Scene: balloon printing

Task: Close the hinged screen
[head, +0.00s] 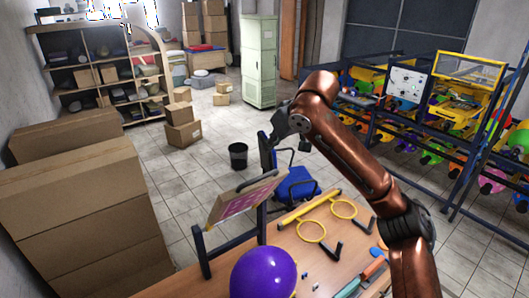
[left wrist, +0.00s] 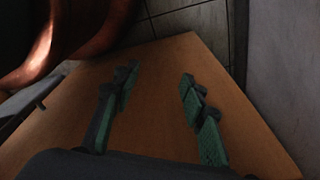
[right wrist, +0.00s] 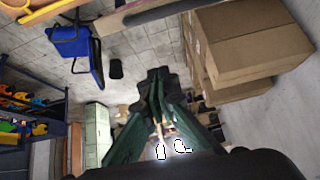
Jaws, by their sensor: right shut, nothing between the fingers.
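The hinged screen (head: 246,197) is a wooden frame with a pink-purple panel. It stands tilted up above the table (head: 315,262), next to dark blue posts. My right gripper (head: 284,122) is above and beyond the screen, apart from it in the head view. In the right wrist view its fingers (right wrist: 157,95) are together and empty, and a wooden edge runs along the top of that view. My left gripper is out of the head view. In the left wrist view its fingers (left wrist: 157,80) are spread, with only a bare wooden surface (left wrist: 155,110) between them.
A purple balloon (head: 263,272) sits at the table's front. Yellow rings (head: 312,231) and tools (head: 372,271) lie to its right. Cardboard boxes (head: 75,215) are stacked at the left. A blue chair (head: 296,186) and a black bin (head: 238,156) stand behind the table.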

